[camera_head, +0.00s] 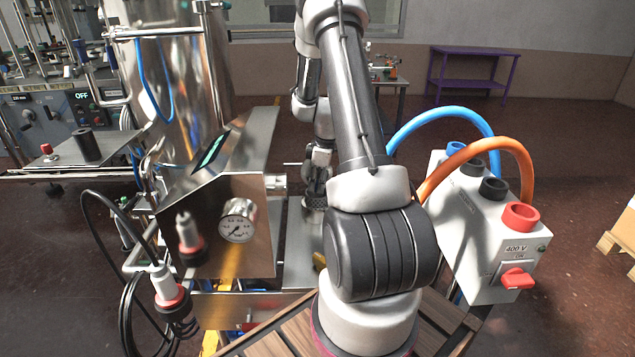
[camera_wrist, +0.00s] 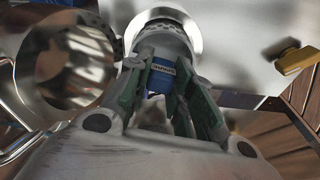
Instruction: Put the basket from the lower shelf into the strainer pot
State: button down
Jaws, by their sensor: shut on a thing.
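My gripper (camera_head: 317,178) reaches down behind the machine's sloped panel in the head view. Its fingers sit at a small dark perforated basket (camera_head: 314,203). In the wrist view my gripper (camera_wrist: 164,66) has its fingers, with green inner faces, on either side of a blue labelled part. They are closed on the grey basket (camera_wrist: 158,29), whose perforated wall shows beyond the fingertips. The exact grip point is partly hidden by the fingers. A shiny round metal vessel (camera_wrist: 62,65) stands just left of the gripper; I cannot tell whether it is the strainer pot.
A white power box (camera_head: 485,225) with blue and orange hoses is on the right. A slatted wooden surface (camera_head: 275,343) lies in front. A purple table (camera_head: 473,55) stands far back.

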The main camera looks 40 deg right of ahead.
jog(key=shift+f, duration=1.9)
jog(key=c, duration=1.2)
grip_release()
jog(key=shift+o, duration=0.2)
jog(key=shift+r, duration=0.1)
notch_tip(320, 180, up, 12)
jog(key=s+d, duration=0.1)
jog(key=shift+s, duration=0.15)
jog(key=shift+s+d+f, duration=0.1)
jog(key=shift+f, duration=0.1)
